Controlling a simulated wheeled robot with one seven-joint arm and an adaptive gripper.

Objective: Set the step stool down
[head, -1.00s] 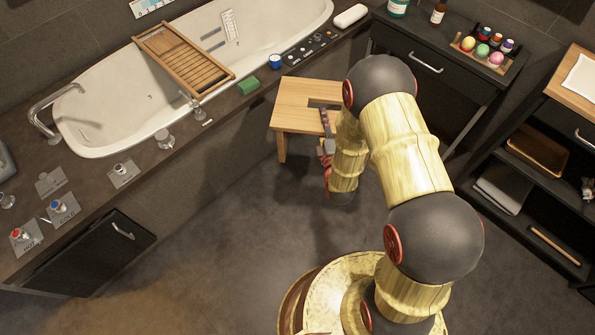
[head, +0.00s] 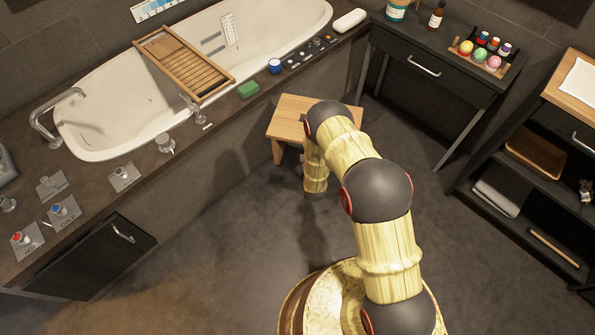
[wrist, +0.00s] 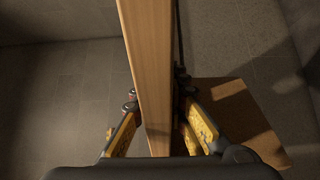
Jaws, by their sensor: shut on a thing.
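The step stool (head: 287,117) has a pale wooden top and legs. In the head view it stands out beside the bathtub's side wall, partly hidden behind my arm. In the wrist view, a long wooden part of it (wrist: 147,60) runs between the fingers of my gripper (wrist: 160,108), which is shut on it. A broader brown wooden panel shows at the lower right there. My gripper is hidden by the arm in the head view. I cannot tell whether the stool's feet touch the floor.
The bathtub (head: 110,118) and its dark ledge lie behind and left of the stool. A dark vanity table (head: 432,65) stands to the right, and a shelf unit (head: 520,170) farther right. The grey floor (head: 215,240) at front left is clear.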

